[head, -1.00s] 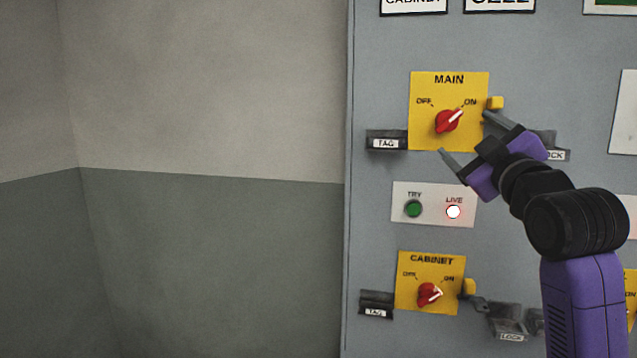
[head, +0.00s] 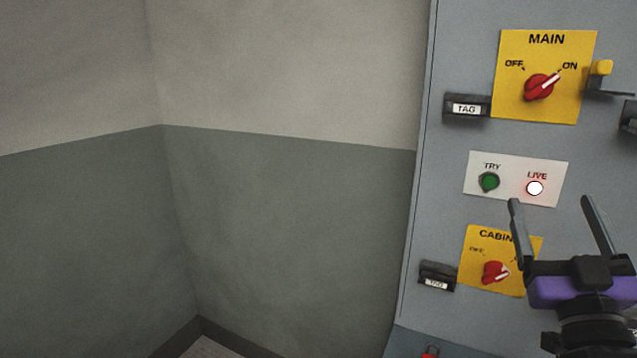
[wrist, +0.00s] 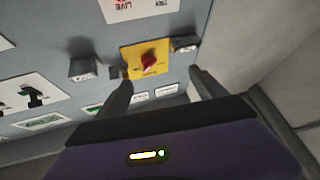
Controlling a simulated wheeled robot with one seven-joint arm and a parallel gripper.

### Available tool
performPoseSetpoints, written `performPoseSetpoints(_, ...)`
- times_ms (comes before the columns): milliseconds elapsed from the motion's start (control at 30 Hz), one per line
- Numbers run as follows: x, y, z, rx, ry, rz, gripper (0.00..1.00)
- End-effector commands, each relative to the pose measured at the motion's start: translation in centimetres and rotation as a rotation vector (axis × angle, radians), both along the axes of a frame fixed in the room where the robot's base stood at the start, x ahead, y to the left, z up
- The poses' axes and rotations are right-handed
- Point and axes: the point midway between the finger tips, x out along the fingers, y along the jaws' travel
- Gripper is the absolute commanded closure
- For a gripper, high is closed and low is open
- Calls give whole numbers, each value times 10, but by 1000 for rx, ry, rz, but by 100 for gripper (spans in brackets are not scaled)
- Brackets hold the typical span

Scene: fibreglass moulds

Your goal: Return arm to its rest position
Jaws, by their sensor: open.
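My gripper (head: 562,228) is open and empty at the lower right of the head view, its two dark fingers pointing up, apart from each other. It appears in front of the grey cabinet and hides part of the yellow CABINET switch plate (head: 478,262). In the wrist view my gripper (wrist: 160,85) has its fingers spread, with a yellow plate and red knob (wrist: 149,61) showing between them. I cannot see any contact with the panel.
The MAIN switch (head: 541,88) points to ON. Below it are a green TRY button (head: 489,182) and a lit LIVE lamp (head: 535,188). TAG holders (head: 466,108) jut out. Bare wall (head: 290,200) and open room lie left of the cabinet (head: 450,60).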

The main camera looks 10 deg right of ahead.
Motion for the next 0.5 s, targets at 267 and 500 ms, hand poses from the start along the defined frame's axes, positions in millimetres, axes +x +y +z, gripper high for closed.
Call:
performPoseSetpoints(267, -52, 51, -103, 146, 57, 85, 19)
performPoseSetpoints(500, -111, 94, -173, 238, 145, 147, 19)
